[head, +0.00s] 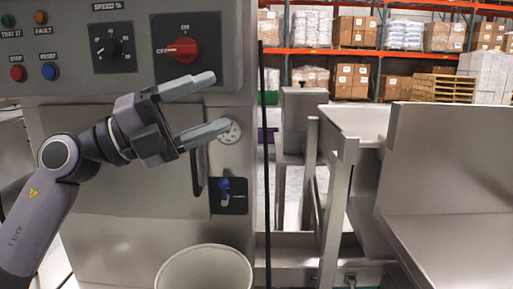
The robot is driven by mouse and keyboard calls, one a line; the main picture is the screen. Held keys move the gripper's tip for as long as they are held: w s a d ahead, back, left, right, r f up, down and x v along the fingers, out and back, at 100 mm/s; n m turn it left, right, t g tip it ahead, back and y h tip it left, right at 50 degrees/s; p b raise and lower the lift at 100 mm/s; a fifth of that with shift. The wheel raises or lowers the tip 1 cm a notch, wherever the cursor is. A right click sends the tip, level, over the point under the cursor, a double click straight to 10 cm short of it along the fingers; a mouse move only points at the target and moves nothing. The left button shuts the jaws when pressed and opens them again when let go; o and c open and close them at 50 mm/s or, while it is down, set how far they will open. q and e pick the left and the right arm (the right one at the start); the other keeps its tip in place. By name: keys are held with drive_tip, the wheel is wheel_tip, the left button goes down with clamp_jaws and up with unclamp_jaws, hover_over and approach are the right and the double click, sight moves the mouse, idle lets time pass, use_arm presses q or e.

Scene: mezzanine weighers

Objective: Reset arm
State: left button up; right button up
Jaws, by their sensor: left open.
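My left gripper (207,108) is open and empty, with its two grey fingers spread apart and pointing right. My left arm comes in from the lower left. My right arm and gripper do not show.
The panel carries a speed dial (113,48) and a blue reset button (49,71). A pale bin (205,272) stands at the bottom. Metal chutes (450,220) fill the right. Pallet racks (350,51) stand far behind.

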use_arm(q)
drive_tip(key=s+a+f+n+t+y, duration=0.1)
drive_tip(key=a+f+n+t+y, duration=0.35)
drive_tip(key=f+n, duration=0.7)
drive_tip(key=s+a+f+n+t+y, duration=0.1)
drive_tip(key=a+f+n+t+y, duration=0.2)
drive_tip(key=f+n+y, duration=0.8)
drive_tip(key=s+a+f+n+t+y, duration=0.1)
drive_tip(key=a+f+n+t, duration=0.45)
drive_tip(key=f, duration=1.15)
drive_tip(key=s+d+f+n+g+y, duration=0.1)
drive_tip(key=s+f+n+g, duration=0.6)
drive_tip(key=s+f, duration=0.95)
wheel_tip(320, 180, up, 10)
drive_tip(key=m+g+p, duration=0.1)
drive_tip(key=m+p, duration=0.1)
drive_tip(key=p, duration=1)
drive_tip(key=shift+a+g+y+p, duration=0.3)
drive_tip(key=shift+a+g+y, duration=0.05)
drive_tip(key=shift+a+g, duration=0.1)
